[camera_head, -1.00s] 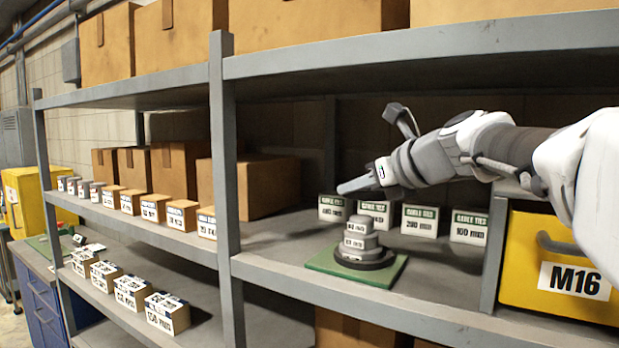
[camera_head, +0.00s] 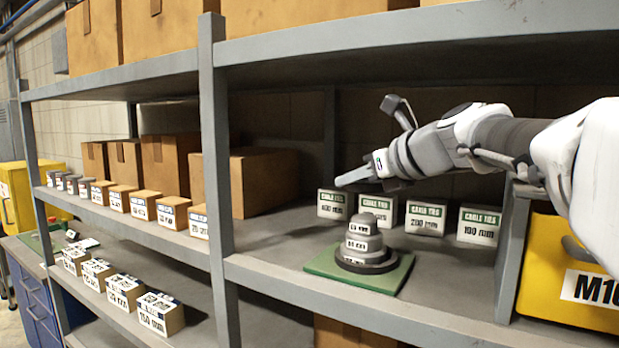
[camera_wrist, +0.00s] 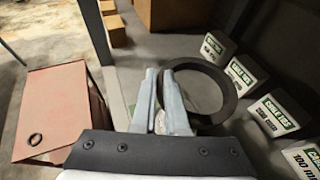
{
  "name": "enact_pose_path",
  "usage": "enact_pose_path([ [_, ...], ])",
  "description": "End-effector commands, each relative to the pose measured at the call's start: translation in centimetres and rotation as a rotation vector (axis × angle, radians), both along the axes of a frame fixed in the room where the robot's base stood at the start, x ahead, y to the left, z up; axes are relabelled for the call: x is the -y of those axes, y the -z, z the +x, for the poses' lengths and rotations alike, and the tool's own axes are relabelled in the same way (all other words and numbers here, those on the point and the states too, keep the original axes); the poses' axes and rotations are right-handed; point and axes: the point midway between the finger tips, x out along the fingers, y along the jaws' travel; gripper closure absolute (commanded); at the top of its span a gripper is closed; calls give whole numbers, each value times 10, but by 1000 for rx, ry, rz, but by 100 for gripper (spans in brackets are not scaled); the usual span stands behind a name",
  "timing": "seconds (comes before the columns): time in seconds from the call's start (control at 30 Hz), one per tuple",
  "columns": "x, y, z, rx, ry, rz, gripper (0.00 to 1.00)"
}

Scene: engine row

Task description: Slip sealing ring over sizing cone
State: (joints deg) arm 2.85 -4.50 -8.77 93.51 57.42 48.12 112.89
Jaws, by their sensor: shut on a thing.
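The sizing cone (camera_head: 363,242) is a stepped grey stack with white labels and a wide black foot. It stands upright on a green mat (camera_head: 322,264) on the middle shelf. My gripper (camera_head: 342,182) is above the cone, apart from it. In the wrist view, my gripper's fingers (camera_wrist: 160,74) are close together, and the black sealing ring (camera_wrist: 231,95) lies against the right finger, its opening empty. I take it as gripped, though the contact is partly hidden. In the head view the ring is hard to make out under the gripper. The cone is mostly hidden in the wrist view.
White cable-tie boxes (camera_head: 425,218) stand behind and right of the cone. A shelf post (camera_head: 215,170) is to its left, a yellow M16 bin (camera_head: 560,270) to its right, and another shelf (camera_head: 430,42) is overhead. A reddish box (camera_wrist: 55,110) shows in the wrist view.

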Motion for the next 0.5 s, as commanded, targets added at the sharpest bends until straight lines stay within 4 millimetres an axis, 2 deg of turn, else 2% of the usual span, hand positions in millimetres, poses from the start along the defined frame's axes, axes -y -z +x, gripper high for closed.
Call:
enact_pose_path([
  [0.07,0,-2,0,1,0,2,100],
  [0.5,0,30,0,1,0,2,100],
])
